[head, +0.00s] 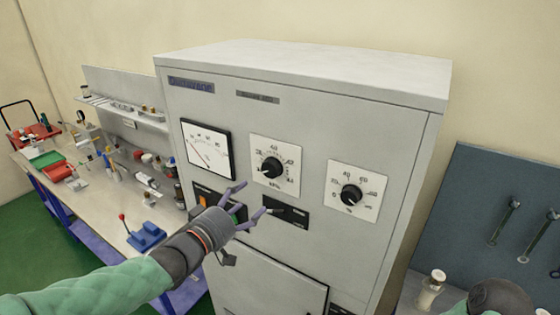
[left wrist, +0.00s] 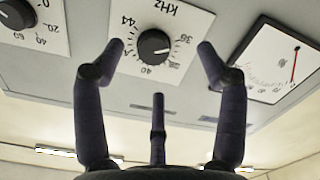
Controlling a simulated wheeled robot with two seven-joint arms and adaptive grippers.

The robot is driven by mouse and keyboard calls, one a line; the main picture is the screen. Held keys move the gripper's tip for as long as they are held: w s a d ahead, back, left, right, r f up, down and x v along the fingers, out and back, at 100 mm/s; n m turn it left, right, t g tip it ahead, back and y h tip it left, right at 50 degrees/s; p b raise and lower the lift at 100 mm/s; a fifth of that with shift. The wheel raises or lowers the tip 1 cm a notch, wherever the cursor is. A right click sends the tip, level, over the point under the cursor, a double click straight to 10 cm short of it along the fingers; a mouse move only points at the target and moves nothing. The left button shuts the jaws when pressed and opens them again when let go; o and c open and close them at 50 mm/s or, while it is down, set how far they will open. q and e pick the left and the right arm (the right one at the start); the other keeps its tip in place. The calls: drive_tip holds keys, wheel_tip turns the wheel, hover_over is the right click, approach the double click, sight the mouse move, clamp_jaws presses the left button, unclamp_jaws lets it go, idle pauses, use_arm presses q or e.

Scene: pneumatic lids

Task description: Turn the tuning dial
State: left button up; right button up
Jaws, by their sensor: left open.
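The tuning dial (head: 272,167) is a round black knob on a white plate marked kHz, on the front of a grey cabinet. In the left wrist view the tuning dial (left wrist: 154,46) appears upside down, its plate numbered around the knob. My left gripper (head: 250,199) is open and empty, just below and left of the dial in the head view. In the left wrist view its fingers spread to either side of the dial, with a third finger below it. I see no finger closed on the knob.
A second knob marked % (head: 351,195) sits to the right. A needle meter (head: 207,148) is to the left, and a black switch plate (head: 286,214) is below the dial. A cluttered workbench (head: 108,205) stands left of the cabinet (head: 300,95); a blue-grey tool board (head: 475,195) stands right.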

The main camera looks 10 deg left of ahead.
sight(269, 172)
use_arm(q)
drive_tip(key=shift+t, duration=0.3)
drive_tip(key=w+d+r, duration=0.1)
drive_tip(key=w, duration=0.2)
drive_tip(key=w+d+r+p, duration=0.1)
drive_tip(key=w, duration=0.2)
drive_tip(key=w+d+r, duration=0.1)
drive_tip(key=w, duration=0.2)
drive_tip(key=shift+w+d+p, duration=0.2)
drive_tip(key=shift+d+p, duration=0.1)
drive_tip(key=shift+p, duration=0.1)
drive_tip(key=c, duration=1.1)
